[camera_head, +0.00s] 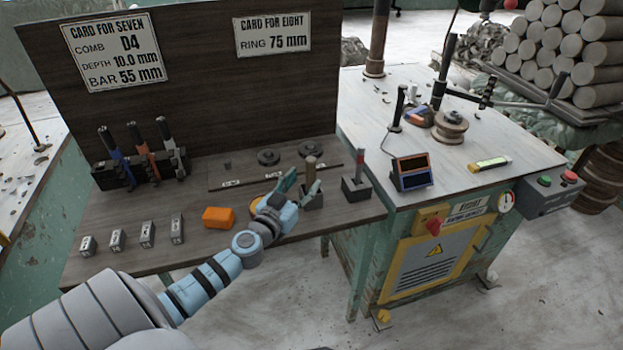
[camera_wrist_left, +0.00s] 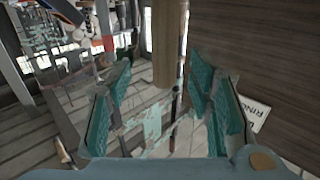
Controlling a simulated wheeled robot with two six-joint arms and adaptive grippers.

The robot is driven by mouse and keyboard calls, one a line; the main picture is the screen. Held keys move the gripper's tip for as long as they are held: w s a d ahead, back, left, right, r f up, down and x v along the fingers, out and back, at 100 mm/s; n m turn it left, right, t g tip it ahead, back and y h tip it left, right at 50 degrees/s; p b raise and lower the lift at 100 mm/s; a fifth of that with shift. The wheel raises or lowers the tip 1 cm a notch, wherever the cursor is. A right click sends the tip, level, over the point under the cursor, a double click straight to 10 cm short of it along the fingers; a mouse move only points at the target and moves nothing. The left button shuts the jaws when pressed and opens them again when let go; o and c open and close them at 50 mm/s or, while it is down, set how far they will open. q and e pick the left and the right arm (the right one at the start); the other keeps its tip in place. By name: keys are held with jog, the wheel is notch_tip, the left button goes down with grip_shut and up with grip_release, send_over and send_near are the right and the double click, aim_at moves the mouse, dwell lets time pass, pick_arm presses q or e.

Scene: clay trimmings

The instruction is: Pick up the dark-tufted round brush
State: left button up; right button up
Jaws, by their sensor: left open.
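A tan round handle (camera_head: 310,168) stands upright in a small dark block holder (camera_head: 313,198) near the right end of the wooden bench. It looks like the round brush, but I cannot make out a dark tuft. My left gripper (camera_head: 301,186) is open right beside this handle, with its teal fingers spread. In the left wrist view the handle (camera_wrist_left: 164,45) hangs in from the top, between the two open finger pads (camera_wrist_left: 168,100). I cannot tell whether the pads touch it. My right gripper is not in view.
A second block holder (camera_head: 355,191) with a red-and-grey tool (camera_head: 360,160) stands just right. An orange block (camera_head: 218,217) and several metal stamps (camera_head: 147,233) lie left. A tool rack (camera_head: 140,170) is behind them. The machine table (camera_head: 470,130) adjoins at right.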

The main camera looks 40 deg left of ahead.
aim_at(308, 174)
pick_arm(q)
jog(key=w, duration=0.1)
jog(key=w+a, duration=0.1)
jog(key=w, duration=0.3)
jog(key=shift+w+a+f, duration=0.1)
jog(key=shift+w+a, duration=0.05)
jog(key=shift+a, duration=0.15)
jog(key=shift+w, duration=0.35)
jog(key=shift+s, duration=0.15)
grip_shut()
